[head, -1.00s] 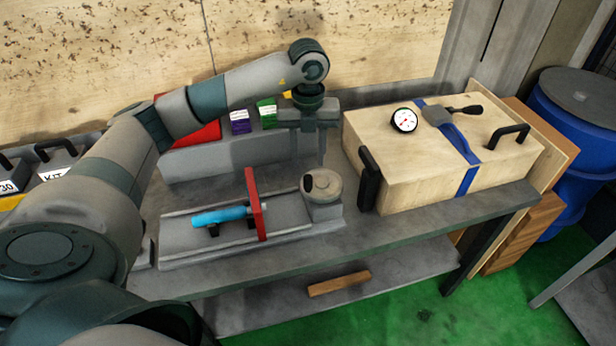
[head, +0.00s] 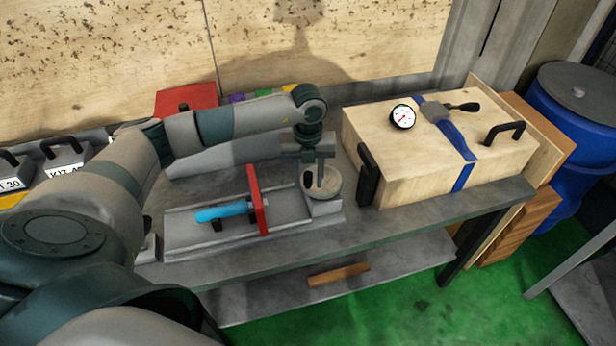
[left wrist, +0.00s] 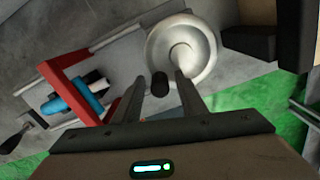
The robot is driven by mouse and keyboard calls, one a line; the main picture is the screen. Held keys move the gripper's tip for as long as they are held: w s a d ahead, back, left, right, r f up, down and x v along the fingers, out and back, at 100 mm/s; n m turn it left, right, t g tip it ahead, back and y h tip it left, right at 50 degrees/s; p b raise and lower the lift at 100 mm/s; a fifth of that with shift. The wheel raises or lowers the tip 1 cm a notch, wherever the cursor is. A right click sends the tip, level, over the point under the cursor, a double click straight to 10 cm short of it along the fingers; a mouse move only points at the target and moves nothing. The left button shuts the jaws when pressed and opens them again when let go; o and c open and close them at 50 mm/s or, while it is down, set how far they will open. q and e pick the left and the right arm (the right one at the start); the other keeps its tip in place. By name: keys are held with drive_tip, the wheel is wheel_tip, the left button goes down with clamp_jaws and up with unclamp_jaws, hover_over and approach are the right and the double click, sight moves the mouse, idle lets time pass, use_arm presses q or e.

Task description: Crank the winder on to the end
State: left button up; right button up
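The winder is a pale grey round wheel (head: 332,184) with a small black knob (head: 307,180) near its rim, at the right end of a grey machine bed. In the left wrist view the wheel (left wrist: 207,62) has a raised hub, and the black knob (left wrist: 159,86) shows between my fingers. A blue cylinder (head: 222,212) lies along the bed, beside an upright red bar (head: 257,198). My left gripper (head: 315,184) points down at the wheel, open, its fingers on either side of the knob. I cannot tell whether they touch it. My right gripper is not in view.
A wooden crate (head: 440,172) with a dial gauge, blue strap and black handles stands right of the wheel. A red box (head: 187,103) and coloured blocks stand behind the machine. Grey kit weights (head: 65,160) are at left. A blue barrel (head: 580,130) stands at far right.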

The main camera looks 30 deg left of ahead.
use_arm(q)
clamp_jaws()
